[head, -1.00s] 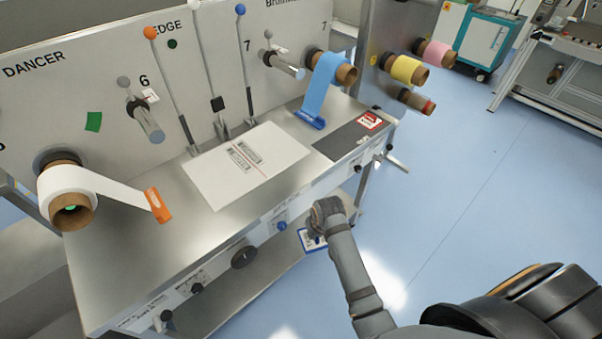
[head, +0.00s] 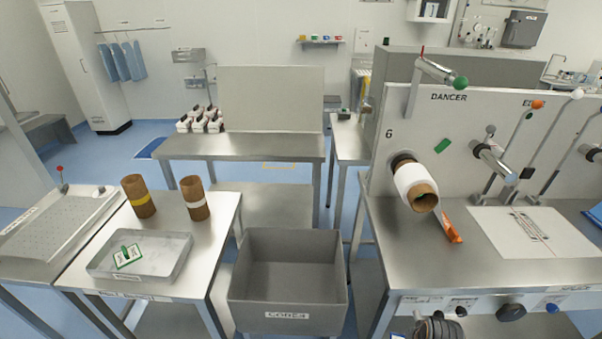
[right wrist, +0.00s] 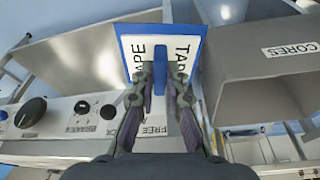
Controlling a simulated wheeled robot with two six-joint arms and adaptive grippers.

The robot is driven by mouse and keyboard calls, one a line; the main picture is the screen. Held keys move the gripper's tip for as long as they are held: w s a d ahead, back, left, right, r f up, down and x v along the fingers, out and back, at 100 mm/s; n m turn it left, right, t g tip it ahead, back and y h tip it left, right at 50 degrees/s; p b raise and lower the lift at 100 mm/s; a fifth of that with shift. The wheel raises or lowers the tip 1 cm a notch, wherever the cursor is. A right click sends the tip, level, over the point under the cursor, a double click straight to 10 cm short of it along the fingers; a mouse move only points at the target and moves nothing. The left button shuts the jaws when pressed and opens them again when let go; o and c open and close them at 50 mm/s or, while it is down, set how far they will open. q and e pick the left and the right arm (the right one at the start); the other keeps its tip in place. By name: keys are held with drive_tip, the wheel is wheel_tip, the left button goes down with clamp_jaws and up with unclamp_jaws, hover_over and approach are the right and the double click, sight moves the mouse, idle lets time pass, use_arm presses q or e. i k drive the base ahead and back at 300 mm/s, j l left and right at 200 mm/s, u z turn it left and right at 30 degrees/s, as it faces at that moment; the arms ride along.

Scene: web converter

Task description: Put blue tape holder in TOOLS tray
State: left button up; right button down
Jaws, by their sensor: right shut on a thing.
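The blue tape holder (right wrist: 160,50) is a blue-edged white plate with TAPE lettering and a blue middle grip. In the right wrist view my right gripper (right wrist: 159,82) is shut on that middle grip. The holder hangs in front of the machine's control panel, clear of the grey CORES bin. In the head view only part of my right arm shows at the bottom edge. A shallow metal tray (head: 172,268) sits on the left table with a green-edged white card (head: 128,256) in it; its label is too small to read. My left gripper is not in view.
The deep grey CORES bin (head: 343,275) stands between the left table (head: 222,222) and the machine bench (head: 400,270). Two brown cores (head: 139,197) stand behind the tray. The tray has bare space around the card.

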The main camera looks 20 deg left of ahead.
sight(169, 258)
drive_tip(key=k+j+u, duration=0.1)
drive_tip(key=j, duration=0.7)
drive_tip(key=k+j+u, duration=0.1)
drive_tip(key=j, duration=0.75)
drive_tip(key=k+j+u, duration=0.1)
drive_tip(key=j, duration=0.75)
drive_tip(key=k+j+u, duration=0.1)
drive_tip(key=j, duration=0.75)
drive_tip(key=k, duration=0.1)
